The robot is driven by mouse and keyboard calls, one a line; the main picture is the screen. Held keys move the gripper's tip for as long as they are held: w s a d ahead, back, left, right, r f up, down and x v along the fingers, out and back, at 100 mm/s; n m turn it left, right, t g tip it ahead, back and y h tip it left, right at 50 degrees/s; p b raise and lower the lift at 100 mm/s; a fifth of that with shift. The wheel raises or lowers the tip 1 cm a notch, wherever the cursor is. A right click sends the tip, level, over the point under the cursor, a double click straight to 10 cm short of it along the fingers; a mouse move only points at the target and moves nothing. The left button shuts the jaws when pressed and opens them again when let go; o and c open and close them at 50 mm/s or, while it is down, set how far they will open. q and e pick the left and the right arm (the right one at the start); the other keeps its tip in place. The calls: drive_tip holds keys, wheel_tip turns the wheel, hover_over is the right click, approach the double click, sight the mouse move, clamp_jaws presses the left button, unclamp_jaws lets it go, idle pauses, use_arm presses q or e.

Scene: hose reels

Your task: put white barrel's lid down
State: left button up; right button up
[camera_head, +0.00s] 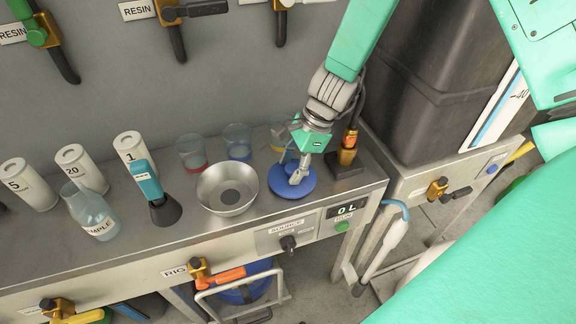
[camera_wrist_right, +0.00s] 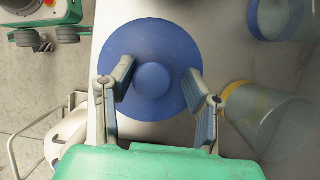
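A round blue lid (camera_head: 293,181) with a raised centre knob lies flat on the steel counter, near its right end. It fills the middle of the right wrist view (camera_wrist_right: 152,48). My right gripper (camera_head: 296,178) is directly over the lid, pointing down. In the right wrist view its two fingers (camera_wrist_right: 158,80) are spread on either side of the knob, with visible gaps to it. Nothing is held between them. I cannot make out a white barrel for certain. My left gripper is not in view.
A metal bowl (camera_head: 228,188) stands just left of the lid. White numbered cylinders (camera_head: 81,170), a flask (camera_head: 91,210) and a blue-black funnel-shaped item (camera_head: 163,209) stand further left.

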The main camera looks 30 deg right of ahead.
drive_tip(key=shift+s+d+f, duration=0.15)
drive_tip(key=shift+d+f, duration=0.1)
drive_tip(key=shift+d, duration=0.6)
drive_tip(key=shift+a, duration=0.5)
drive_tip(key=shift+a+r, duration=0.1)
drive_tip(key=shift+r, duration=0.35)
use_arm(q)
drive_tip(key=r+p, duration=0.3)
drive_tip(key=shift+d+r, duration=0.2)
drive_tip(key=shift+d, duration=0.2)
use_arm(e)
drive_tip(key=w+v, duration=0.1)
drive_tip(key=v, duration=1)
drive_tip(key=shift+s+d+r, duration=0.35)
drive_tip(key=shift+s+d, duration=0.05)
drive_tip(key=shift+s, duration=0.1)
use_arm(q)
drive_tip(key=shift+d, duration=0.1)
use_arm(e)
drive_tip(key=shift+d, duration=0.15)
